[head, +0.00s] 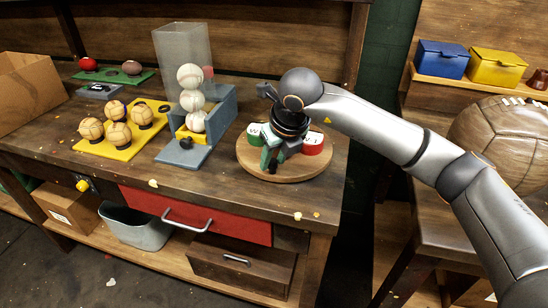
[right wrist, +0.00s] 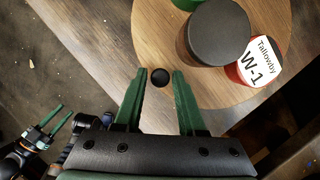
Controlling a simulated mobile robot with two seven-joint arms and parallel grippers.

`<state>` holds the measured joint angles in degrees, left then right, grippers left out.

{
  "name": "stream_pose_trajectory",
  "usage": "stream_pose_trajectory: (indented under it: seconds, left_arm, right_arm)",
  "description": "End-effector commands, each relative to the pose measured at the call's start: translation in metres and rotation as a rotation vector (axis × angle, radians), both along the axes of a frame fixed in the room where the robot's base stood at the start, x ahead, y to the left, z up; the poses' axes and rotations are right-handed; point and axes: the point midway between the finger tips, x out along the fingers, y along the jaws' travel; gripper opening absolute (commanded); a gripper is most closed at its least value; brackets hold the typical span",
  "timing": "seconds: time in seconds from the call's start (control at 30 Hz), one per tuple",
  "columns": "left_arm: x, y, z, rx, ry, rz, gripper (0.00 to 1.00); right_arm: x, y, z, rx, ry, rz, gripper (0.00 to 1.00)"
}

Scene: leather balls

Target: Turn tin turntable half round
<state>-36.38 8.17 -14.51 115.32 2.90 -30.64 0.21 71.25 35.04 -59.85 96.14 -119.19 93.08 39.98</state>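The tin turntable (head: 290,178) is a round wooden disc near the bench's right end. It carries a green tin (head: 254,133) at the left and a red tin (head: 314,145) at the right. My right gripper (head: 275,158) reaches down over the disc between the tins. Its green fingers are open, one on each side of a black knob (right wrist: 160,77), with small gaps showing. My left gripper (right wrist: 57,119) shows low at the left, fingers apart and empty.
Left of the turntable stands a blue ball dispenser (head: 222,112) holding several balls. A yellow tray (head: 122,145) with balls lies further left. The bench's front edge is close to the disc. A large leather ball (head: 505,135) sits on the right-hand bench.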

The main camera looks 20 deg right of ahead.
Motion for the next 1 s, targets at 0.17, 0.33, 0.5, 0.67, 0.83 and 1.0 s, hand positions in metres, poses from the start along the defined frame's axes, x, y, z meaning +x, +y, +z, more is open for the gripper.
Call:
stream_pose_trajectory:
  seconds: [0.17,0.33,0.5,0.67,0.83,1.0]
  left_arm:
    - [0.0024,0.0001,0.0014,0.001,-0.005,0.000,0.41]
    - [0.0049,0.0000,0.0028,0.000,-0.010,0.000,0.41]
    - [0.0058,-0.0002,0.0033,0.000,-0.013,-0.001,0.41]
    - [0.0056,-0.0002,0.0033,0.000,-0.013,-0.001,0.41]
    - [0.0054,-0.0005,0.0032,0.000,-0.012,-0.002,0.41]
    - [0.0044,-0.0006,0.0027,0.000,-0.009,-0.001,0.41]
  right_arm:
    - [0.0000,-0.0001,0.0004,0.000,0.000,0.000,0.18]
    - [-0.0001,-0.0001,0.0005,0.000,0.000,0.000,0.00]
    - [0.0000,-0.0001,0.0005,0.000,0.000,0.000,0.00]
    - [0.0000,-0.0002,0.0006,0.000,0.000,0.000,0.00]
    - [0.0000,-0.0002,0.0008,0.000,-0.001,0.000,0.00]
    - [0.0000,-0.0002,0.0008,0.000,-0.001,0.000,0.00]
